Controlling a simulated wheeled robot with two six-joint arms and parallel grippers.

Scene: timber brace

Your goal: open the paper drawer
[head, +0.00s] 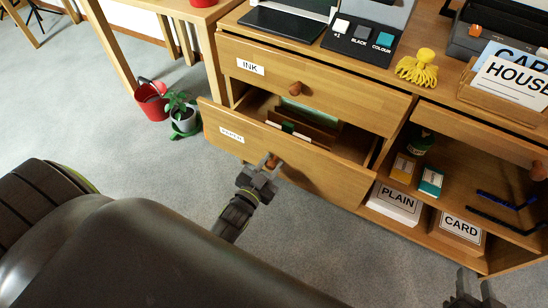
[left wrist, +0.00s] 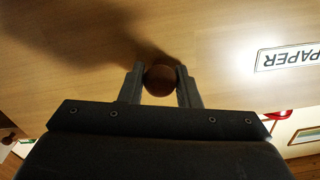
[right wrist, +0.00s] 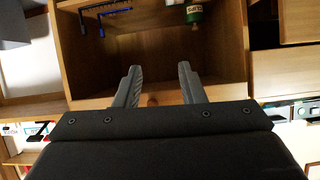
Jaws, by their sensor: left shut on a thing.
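The paper drawer (head: 224,139) is the lower left drawer of the wooden cabinet. It stands pulled out, and its inside shows, with files or dividers (head: 299,124) in it. Its label reads PAPER in the left wrist view (left wrist: 287,58). My left gripper (head: 268,168) is shut on the drawer's round brown knob (left wrist: 159,80), with one finger on each side of it. My right gripper (right wrist: 158,85) is open and empty, in front of an open shelf compartment. It also shows at the lower right in the head view (head: 474,292).
The INK drawer (head: 310,83) above is nearer to shut. A red bucket (head: 151,101) and a potted plant (head: 183,116) stand on the floor left of the drawer. PLAIN (head: 396,203) and CARD (head: 460,232) stacks sit low at right. Grey floor is free in front.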

